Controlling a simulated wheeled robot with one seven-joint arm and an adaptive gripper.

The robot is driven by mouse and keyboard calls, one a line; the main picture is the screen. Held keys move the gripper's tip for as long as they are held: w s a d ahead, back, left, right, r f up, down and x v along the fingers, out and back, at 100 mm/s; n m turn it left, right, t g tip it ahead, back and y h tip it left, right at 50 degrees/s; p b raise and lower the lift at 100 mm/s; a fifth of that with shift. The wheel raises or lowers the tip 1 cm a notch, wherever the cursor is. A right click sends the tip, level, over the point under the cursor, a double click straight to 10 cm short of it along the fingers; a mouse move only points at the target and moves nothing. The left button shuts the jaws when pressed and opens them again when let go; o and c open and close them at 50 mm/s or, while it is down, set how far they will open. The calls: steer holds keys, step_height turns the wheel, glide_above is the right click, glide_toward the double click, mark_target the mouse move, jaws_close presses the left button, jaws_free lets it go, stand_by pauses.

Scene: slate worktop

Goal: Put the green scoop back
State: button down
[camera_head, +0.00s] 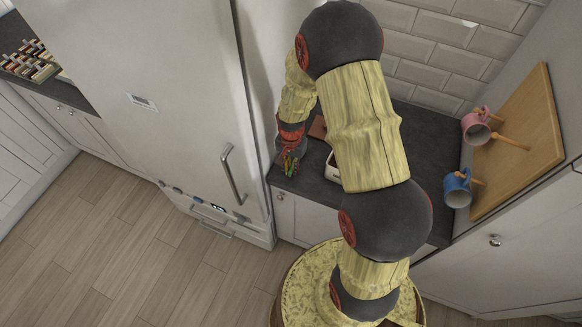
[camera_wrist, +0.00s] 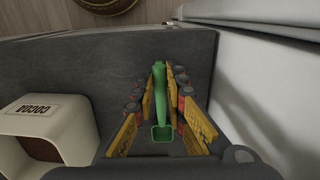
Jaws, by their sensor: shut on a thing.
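The green scoop (camera_wrist: 161,102) is between the fingers of my gripper (camera_wrist: 163,88) in the wrist view. Its handle runs away from the camera and its small square bowl is at the near end. My gripper is shut on the scoop. A cream container marked COCOA (camera_wrist: 70,129) stands to the left in the wrist view, with brown inside its opening. In the head view my arm hides most of it.
The slate worktop (camera_wrist: 75,75) is clear around the cocoa container. The white fridge (camera_head: 165,90) stands close on the left. A wooden board (camera_head: 530,130) on the right wall holds a pink mug (camera_head: 474,128) and a blue mug (camera_head: 456,188) on pegs.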

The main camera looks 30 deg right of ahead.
steer(key=shift+f, duration=0.2)
steer(key=c, duration=1.9)
jaws_free()
steer(key=shift+r, duration=0.1)
steer(key=shift+o, duration=0.4)
steer(key=s+a+r+n+t, duration=0.1)
steer(key=s+a+r+n, duration=0.1)
steer(key=r, duration=0.8)
steer(key=s+a+r+n+t, duration=0.1)
steer(key=s+r, duration=0.1)
steer(key=r, duration=0.7)
steer(key=s+a+r+n+t, duration=0.1)
steer(key=s+a+r+n, duration=0.1)
steer(key=r, duration=0.8)
steer(key=s+a+r+n+t, duration=0.2)
steer(key=s+a+r+n, duration=0.2)
steer(key=s+r, duration=0.6)
steer(key=s+n, duration=0.1)
steer(key=s, duration=0.1)
steer(key=shift+s+a+t+p, duration=0.2)
steer(key=shift+s+t+p, duration=0.1)
